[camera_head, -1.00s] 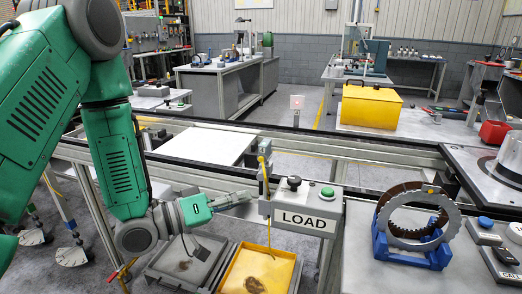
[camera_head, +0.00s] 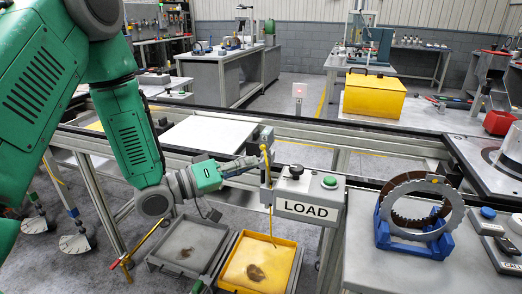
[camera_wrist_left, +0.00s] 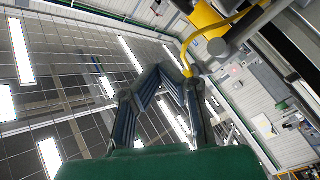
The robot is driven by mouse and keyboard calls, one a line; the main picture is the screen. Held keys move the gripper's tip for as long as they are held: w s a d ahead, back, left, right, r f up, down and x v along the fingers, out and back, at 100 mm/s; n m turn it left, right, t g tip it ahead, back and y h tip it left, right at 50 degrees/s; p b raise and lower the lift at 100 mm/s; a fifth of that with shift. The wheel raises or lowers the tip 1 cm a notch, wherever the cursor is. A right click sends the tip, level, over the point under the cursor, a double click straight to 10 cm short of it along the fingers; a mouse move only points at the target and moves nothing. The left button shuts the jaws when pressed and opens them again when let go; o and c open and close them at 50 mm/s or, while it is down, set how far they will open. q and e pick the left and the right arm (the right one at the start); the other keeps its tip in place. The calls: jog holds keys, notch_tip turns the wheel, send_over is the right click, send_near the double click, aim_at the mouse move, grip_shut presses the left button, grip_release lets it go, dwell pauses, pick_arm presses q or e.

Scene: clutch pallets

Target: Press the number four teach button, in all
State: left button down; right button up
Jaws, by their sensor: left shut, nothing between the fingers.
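My left gripper (camera_head: 254,161) is shut and empty, just left of and slightly above the LOAD box (camera_head: 334,196) in the head view. In the left wrist view, its dark fingers (camera_wrist_left: 176,76) come together at the tips. The LOAD box carries a green round button (camera_head: 330,182) and a black knob (camera_head: 296,171). At the right edge, a panel (camera_head: 487,245) has a blue button (camera_head: 488,213) and pale keys. I cannot make out a number four on any button. My right gripper is not in view.
A yellow hooked rod (camera_head: 268,185) stands upright at the box's left side, close to my fingers. A blue stand with a toothed ring (camera_head: 425,205) sits on the grey table to the right. A grey tray (camera_head: 165,268) and a yellow tray (camera_head: 228,284) lie below.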

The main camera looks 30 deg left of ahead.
aim_at(263, 147)
pick_arm(q)
jog(key=w, duration=0.3)
jog(key=shift+w+r, duration=0.1)
jog(key=shift+w, duration=0.3)
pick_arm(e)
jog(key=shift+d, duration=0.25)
pick_arm(q)
jog(key=shift+a, duration=0.25)
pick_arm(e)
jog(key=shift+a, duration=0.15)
pick_arm(q)
jog(key=shift+d, duration=0.2)
jog(key=shift+a, duration=0.1)
jog(key=shift+w, duration=0.1)
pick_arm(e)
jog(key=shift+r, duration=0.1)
pick_arm(q)
jog(key=shift+w+r+p, duration=0.1)
jog(key=shift+w+p, duration=0.15)
jog(key=shift+p, duration=0.15)
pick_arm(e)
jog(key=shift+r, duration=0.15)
